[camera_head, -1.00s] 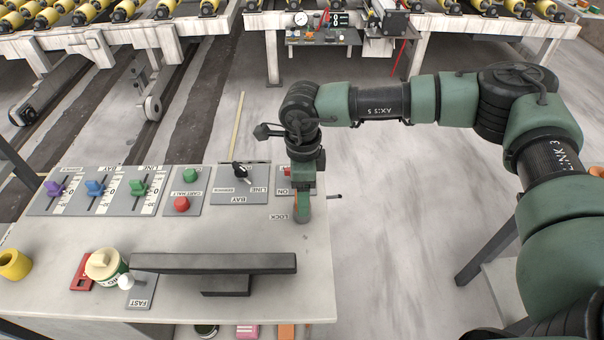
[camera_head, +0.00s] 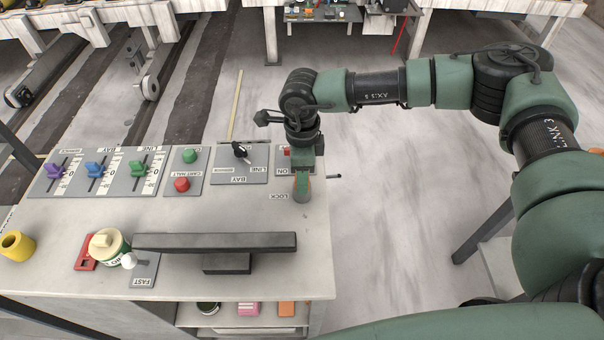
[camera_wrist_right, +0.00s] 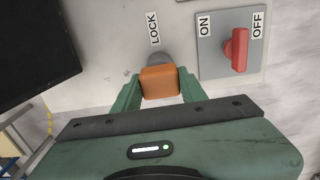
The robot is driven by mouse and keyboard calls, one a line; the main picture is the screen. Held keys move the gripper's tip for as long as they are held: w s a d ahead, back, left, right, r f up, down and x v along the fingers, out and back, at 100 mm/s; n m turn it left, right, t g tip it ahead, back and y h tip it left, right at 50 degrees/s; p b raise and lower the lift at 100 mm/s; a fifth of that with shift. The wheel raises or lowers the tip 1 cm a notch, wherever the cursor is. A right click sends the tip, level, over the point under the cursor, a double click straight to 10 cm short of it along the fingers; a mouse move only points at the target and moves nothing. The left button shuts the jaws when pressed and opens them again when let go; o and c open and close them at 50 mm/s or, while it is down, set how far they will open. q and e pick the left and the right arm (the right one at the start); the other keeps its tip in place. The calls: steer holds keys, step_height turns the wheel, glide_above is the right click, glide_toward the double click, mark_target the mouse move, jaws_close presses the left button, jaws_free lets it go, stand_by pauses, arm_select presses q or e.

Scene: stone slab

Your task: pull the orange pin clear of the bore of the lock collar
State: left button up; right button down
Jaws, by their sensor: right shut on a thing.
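The orange pin's block-shaped head (camera_wrist_right: 160,83) sits between the two green fingers of my right gripper (camera_wrist_right: 160,92) in the right wrist view. The gripper is shut on it. The grey lock collar (camera_wrist_right: 157,58) shows just beyond the pin head, beside the LOCK label. The pin's shaft is hidden, so I cannot tell how deep it sits in the bore. In the head view my right gripper (camera_head: 302,190) points down at the table's right end and hides most of pin and collar. My left gripper is not in view.
A red ON/OFF switch (camera_wrist_right: 239,49) is close beside the collar. A dark raised bar (camera_head: 215,243) stands at the table's front. Open floor lies right of the table.

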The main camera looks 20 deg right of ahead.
steer(key=shift+r+p, duration=1.35)
steer(key=shift+r, duration=1.5)
step_height(320, 180, up, 6)
steer(key=p, duration=0.2)
